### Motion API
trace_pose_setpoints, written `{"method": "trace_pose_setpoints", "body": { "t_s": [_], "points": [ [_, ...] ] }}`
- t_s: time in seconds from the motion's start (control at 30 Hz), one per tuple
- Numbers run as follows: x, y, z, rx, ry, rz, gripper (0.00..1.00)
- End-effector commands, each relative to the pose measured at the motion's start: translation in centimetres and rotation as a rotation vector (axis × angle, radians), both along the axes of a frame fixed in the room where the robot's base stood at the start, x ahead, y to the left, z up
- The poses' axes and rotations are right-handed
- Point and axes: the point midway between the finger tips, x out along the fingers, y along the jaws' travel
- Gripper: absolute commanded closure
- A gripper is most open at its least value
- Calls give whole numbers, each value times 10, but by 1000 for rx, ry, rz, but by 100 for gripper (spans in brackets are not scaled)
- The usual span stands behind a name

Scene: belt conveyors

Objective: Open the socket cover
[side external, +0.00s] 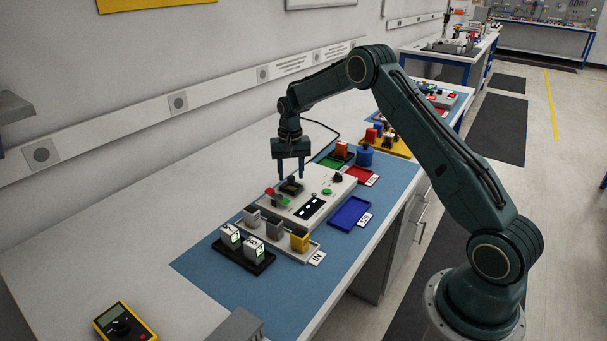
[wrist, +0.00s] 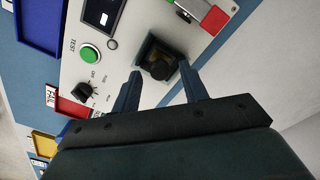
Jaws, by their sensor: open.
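The socket (side external: 291,187) is a dark square fitting on top of the pale test panel (side external: 318,208). In the wrist view the socket (wrist: 158,52) has a dark frame with a round black part at its near edge. Whether its cover is raised or flat I cannot tell. My gripper (side external: 291,176) points down just above the socket, with its fingers apart. In the wrist view my gripper (wrist: 160,72) has one finger on each side of the socket, with nothing held between them.
The panel carries a green button (wrist: 90,53), a black knob (wrist: 86,89) and a red block (wrist: 214,19). A blue tray (side external: 349,213) and a red tray (side external: 361,174) lie to the right. Several blocks stand in holders in front.

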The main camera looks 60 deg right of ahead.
Motion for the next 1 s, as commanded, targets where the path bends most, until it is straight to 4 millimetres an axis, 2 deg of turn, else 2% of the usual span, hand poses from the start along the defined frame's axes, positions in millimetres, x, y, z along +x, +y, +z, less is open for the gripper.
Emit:
{"method": "trace_pose_setpoints", "body": {
  "t_s": [0.4, 0.47, 0.63, 0.87, 1.0],
  "points": [
    [0, 0, -7, 0, 0, 0, 56],
    [0, 0, -7, 0, 0, 0, 66],
    [0, 0, -7, 0, 0, 0, 99],
    [0, -2, -6, 0, 0, -1, 100],
    [0, -17, -7, 0, 0, -3, 100]
  ]
}}
